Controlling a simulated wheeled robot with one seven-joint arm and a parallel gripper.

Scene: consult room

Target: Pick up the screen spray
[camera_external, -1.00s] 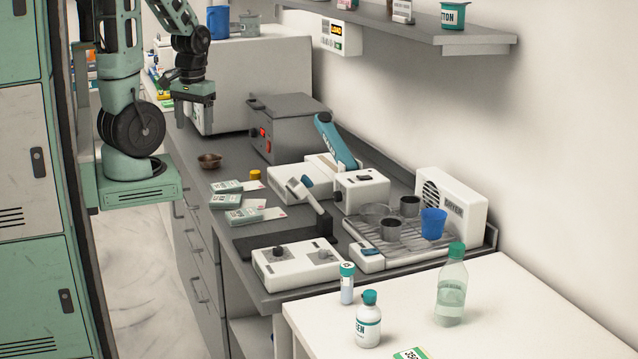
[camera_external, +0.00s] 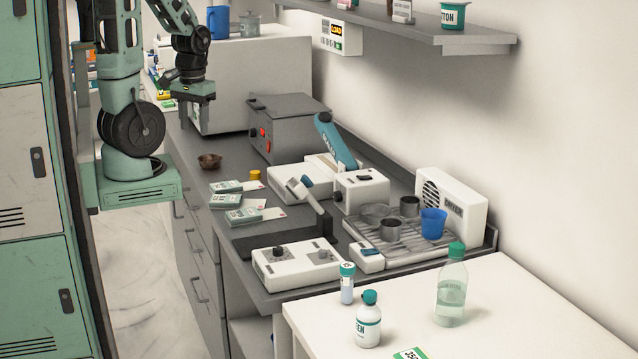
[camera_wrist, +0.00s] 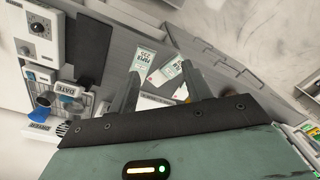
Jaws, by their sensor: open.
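The likely screen spray is a small white bottle (camera_external: 368,326) with a teal cap and a label partly readable as "EEN". It stands upright on the white table at the front in the external view. I do not make it out in the wrist view. My gripper (camera_external: 194,100) is at the upper left of the external view, above the far part of the grey counter and well away from the bottle. In the wrist view my gripper (camera_wrist: 161,84) has its two fingers apart with nothing held between them.
A clear bottle with a green cap (camera_external: 451,292) and a small capped vial (camera_external: 347,284) stand near the white bottle. The grey counter holds a dial box (camera_external: 294,264), paper packets (camera_external: 243,215), a drying rack (camera_external: 415,247) and a grey heater box (camera_external: 290,125). A shelf (camera_external: 430,35) juts out above.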

